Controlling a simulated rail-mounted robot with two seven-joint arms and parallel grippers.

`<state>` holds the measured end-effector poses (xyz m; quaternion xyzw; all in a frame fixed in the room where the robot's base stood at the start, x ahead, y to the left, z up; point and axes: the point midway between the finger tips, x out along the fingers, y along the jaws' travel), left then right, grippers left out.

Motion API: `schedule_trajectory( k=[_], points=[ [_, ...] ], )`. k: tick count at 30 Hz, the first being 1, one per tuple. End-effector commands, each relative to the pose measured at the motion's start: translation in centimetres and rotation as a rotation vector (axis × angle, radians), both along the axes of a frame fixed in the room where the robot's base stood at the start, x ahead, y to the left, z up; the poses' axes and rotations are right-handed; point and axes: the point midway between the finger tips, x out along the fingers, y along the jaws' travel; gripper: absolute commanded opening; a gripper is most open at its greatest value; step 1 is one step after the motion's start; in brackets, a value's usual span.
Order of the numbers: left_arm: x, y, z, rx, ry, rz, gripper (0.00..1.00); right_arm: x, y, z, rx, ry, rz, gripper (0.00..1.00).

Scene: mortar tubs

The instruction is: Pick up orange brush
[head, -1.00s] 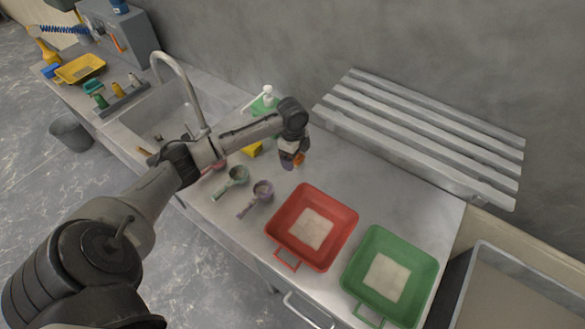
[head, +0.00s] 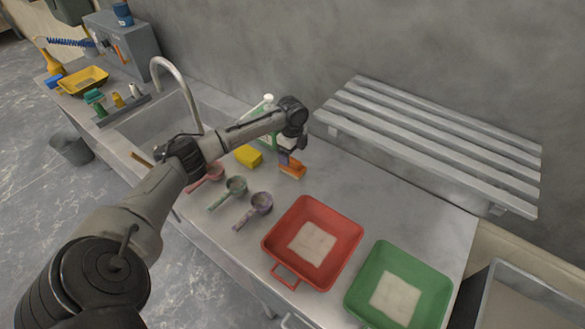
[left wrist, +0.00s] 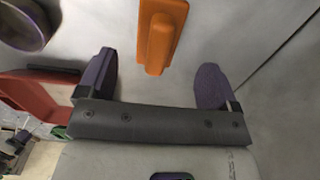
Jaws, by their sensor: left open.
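The orange brush (head: 292,170) lies on the metal counter, behind the red tub and right of the yellow sponge. My left gripper (head: 290,157) is directly above it, partly covering it in the head view. In the left wrist view the orange brush (left wrist: 160,38) shows between and just beyond the two purple fingertips of my left gripper (left wrist: 157,85). The fingers are spread wide apart and hold nothing. My right gripper is not in view.
The red tub (head: 348,236) and green tub (head: 437,290) stand at the front right. Scoops, including a purple one (head: 261,202), lie left of the red tub. A yellow sponge (head: 248,156) and a green bottle (head: 268,140) are close by. A slatted rack (head: 430,140) is on the wall.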

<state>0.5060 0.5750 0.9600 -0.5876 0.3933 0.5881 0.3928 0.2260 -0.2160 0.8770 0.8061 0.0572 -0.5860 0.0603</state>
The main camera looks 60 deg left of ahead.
Motion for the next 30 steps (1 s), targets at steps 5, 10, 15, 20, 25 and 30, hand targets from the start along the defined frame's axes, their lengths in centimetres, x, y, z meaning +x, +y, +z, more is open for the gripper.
schedule_trajectory(
  k=[5, 10, 15, 20, 25, 30],
  points=[
    [0.0, 0.0, -0.6, 0.0, -0.001, 0.0, 0.85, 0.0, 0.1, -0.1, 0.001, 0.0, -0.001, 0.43],
    [-0.1, -0.1, -1.7, 0.001, 0.001, 0.0, 0.85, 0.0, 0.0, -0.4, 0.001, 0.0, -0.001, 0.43],
    [-0.2, -0.3, -4.0, -0.001, 0.002, 0.0, 0.85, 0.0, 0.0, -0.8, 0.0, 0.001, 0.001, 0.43],
    [-0.2, -0.3, -5.5, 0.0, 0.0, 0.0, 0.85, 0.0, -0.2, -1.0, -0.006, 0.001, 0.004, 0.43],
    [-0.2, -0.2, -5.6, 0.001, 0.0, 0.0, 0.85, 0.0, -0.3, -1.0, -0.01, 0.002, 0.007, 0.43],
    [-0.2, -0.2, -5.6, 0.001, -0.001, 0.0, 0.75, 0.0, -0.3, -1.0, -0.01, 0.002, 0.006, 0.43]
  ],
)
